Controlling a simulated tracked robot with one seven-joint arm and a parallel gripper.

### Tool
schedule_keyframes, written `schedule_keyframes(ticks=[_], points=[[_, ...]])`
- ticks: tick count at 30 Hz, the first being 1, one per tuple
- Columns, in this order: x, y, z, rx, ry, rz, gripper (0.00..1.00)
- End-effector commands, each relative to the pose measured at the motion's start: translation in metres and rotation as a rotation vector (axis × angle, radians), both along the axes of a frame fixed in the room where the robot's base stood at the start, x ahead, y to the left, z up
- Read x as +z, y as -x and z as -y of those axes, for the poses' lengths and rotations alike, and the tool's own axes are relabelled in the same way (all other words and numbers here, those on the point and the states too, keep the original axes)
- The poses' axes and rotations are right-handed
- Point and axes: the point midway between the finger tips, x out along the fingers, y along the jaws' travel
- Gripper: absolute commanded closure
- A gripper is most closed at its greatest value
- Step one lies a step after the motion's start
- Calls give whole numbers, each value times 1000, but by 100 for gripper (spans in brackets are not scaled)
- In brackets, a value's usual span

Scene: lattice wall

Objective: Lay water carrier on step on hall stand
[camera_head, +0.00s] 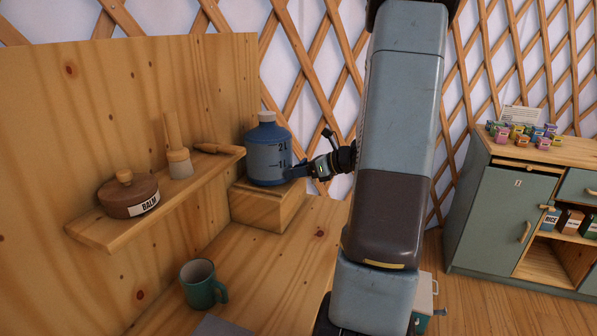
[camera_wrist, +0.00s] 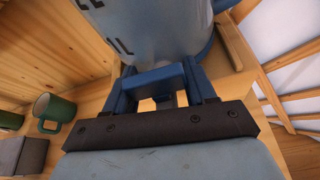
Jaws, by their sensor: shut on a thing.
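The water carrier (camera_head: 268,150), a blue jug with a paler cap and volume marks, is upright at the step (camera_head: 262,208), a wooden block on the hall stand (camera_head: 300,248). Its base appears to meet the step's top; a tiny gap cannot be ruled out. My gripper (camera_head: 302,170) reaches the jug from the right and is shut on its handle. In the wrist view, the blue fingers of my gripper (camera_wrist: 158,82) flank the handle, and the jug's body (camera_wrist: 150,30) fills the top.
A shelf (camera_head: 120,230) holds a balm pot (camera_head: 130,195), a brush-like tool (camera_head: 177,150) and a wooden tool (camera_head: 218,149). A green mug (camera_head: 202,284) stands on the lower surface. A green cabinet (camera_head: 500,220) stands at the right, beyond open floor.

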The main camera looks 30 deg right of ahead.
Motion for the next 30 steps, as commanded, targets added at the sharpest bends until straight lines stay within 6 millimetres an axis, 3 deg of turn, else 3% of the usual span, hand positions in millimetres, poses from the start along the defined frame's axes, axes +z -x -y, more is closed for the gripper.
schedule_keyframes(ticks=[8, 9, 17, 22, 27, 30], points=[[-3, 0, 0, 0, -1, 1, 100], [-2, 0, 0, 0, -1, 1, 41], [-3, 0, 0, -1, 0, 1, 16], [-3, 0, 1, -1, 0, 0, 15], [-3, 0, 1, -1, 0, -1, 0], [-3, 0, 1, -1, 0, -1, 0]])
